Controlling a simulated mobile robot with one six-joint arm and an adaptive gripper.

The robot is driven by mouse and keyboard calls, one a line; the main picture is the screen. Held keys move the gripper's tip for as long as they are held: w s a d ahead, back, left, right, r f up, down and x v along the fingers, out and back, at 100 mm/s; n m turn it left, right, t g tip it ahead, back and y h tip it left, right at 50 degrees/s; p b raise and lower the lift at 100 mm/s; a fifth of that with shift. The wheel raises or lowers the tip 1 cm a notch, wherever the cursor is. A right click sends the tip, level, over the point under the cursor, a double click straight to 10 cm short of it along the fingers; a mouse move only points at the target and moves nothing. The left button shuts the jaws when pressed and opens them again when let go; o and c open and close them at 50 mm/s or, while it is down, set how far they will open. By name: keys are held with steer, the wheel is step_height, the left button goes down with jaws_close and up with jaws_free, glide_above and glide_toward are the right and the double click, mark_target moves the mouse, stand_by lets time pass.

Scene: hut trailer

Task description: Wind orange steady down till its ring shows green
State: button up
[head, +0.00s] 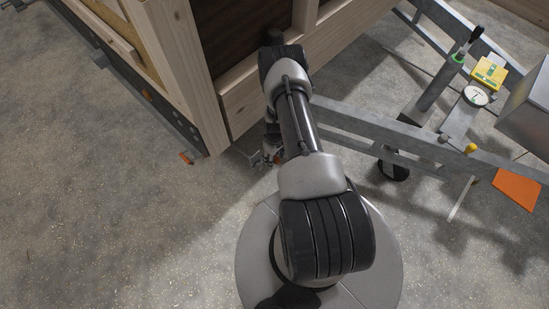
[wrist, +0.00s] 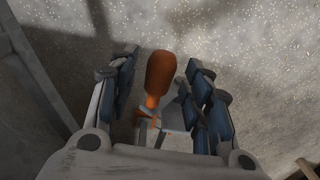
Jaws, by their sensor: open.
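An orange handle (wrist: 160,75) with a rounded end stands between the fingers of my gripper (wrist: 163,64) in the wrist view. My gripper is open, with dark blue finger pads on both sides of the handle and a visible gap on each side. An orange part continues below the handle beside a grey metal piece. In the head view my gripper (head: 268,156) is partly hidden behind my arm, low beside the trailer's corner.
The wooden hut wall (head: 190,75) and metal chassis rail (head: 130,82) are close at left. A galvanised drawbar (head: 420,145) runs right, with a jockey wheel (head: 393,170), a round gauge (head: 476,96) and an orange triangle (head: 517,190). Another small orange piece (head: 186,158) sits left. Floor at lower left is clear.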

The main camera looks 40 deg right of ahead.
steer(key=shift+f, duration=0.1)
steer(key=shift+c, duration=0.2)
jaws_close()
stand_by(0.4)
